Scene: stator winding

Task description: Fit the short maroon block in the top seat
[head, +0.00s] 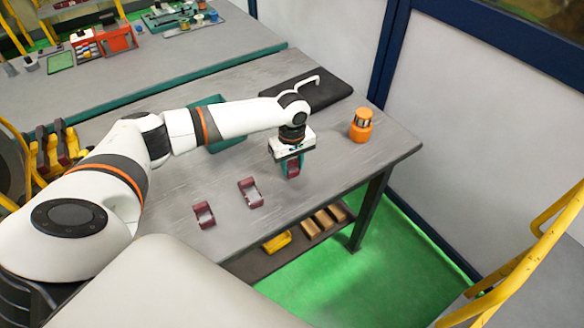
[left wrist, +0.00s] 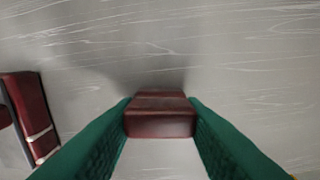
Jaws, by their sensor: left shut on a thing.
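My left gripper (head: 291,158) points down above the grey table and is shut on a short maroon block (head: 293,168). In the left wrist view the maroon block (left wrist: 160,115) sits between the two green fingers (left wrist: 160,125), with both finger pads against its sides. Bare table shows beyond it. Two other maroon pieces with open middles lie apart on the table, one nearer the gripper (head: 250,193) and one further left (head: 204,214). Part of a maroon piece (left wrist: 32,112) shows at the left edge of the left wrist view. I cannot tell which thing is the top seat. My right gripper is not in view.
An orange cylinder (head: 361,125) stands near the table's right end. A dark mat (head: 325,93) lies at the back. A green object (head: 225,143) is partly hidden behind my left arm. The tabletop (head: 330,170) right of the gripper is clear up to its edge.

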